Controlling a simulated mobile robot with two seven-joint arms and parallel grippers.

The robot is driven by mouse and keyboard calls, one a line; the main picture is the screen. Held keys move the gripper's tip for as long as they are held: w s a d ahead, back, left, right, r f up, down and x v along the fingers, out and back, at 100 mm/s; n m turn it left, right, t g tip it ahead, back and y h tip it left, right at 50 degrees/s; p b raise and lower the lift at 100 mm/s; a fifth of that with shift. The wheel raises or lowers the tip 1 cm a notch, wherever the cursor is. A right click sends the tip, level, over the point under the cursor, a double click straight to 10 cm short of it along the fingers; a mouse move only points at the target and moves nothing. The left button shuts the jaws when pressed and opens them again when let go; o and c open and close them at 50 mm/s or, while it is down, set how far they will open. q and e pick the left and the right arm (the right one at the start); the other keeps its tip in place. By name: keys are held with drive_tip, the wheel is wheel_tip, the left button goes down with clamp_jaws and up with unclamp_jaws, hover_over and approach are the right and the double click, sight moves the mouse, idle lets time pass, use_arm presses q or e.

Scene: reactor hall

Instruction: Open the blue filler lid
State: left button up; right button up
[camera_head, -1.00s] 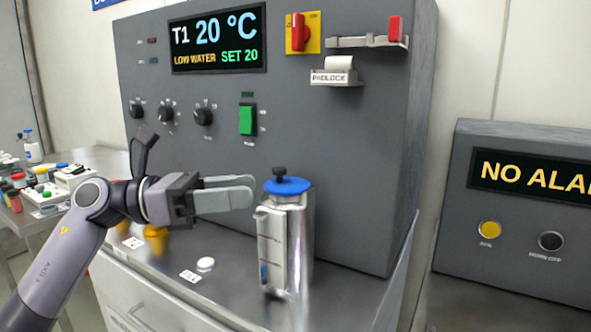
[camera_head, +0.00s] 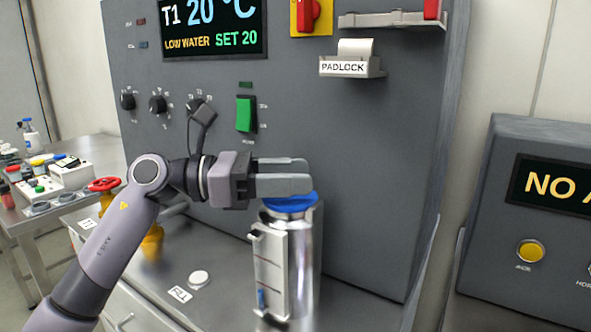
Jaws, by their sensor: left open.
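The blue filler lid (camera_head: 291,204) sits on top of a shiny metal cylinder (camera_head: 303,258) that stands on the steel counter in front of the grey cabinet. The lid looks closed. My left gripper (camera_head: 308,174) comes in from the left, with its fingers level over the lid. The fingers are apart, and the lid's dark knob is hidden behind or between them. I cannot tell whether the fingers touch the lid. My right gripper is not in view.
The grey cabinet (camera_head: 350,150) rises close behind the cylinder, with a display reading LOW WATER (camera_head: 210,28). A padlock holder (camera_head: 350,66) is mounted on it. A red valve handwheel (camera_head: 103,184) is left of my arm. A white round button (camera_head: 198,278) is on the counter.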

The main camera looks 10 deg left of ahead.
use_arm(q)
drive_tip(key=shift+w+d, duration=0.1)
drive_tip(key=shift+d, duration=0.3)
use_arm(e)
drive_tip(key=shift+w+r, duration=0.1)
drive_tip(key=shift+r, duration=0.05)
use_arm(q)
clamp_jaws()
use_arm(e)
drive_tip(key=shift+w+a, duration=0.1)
use_arm(q)
drive_tip(key=shift+r, duration=0.1)
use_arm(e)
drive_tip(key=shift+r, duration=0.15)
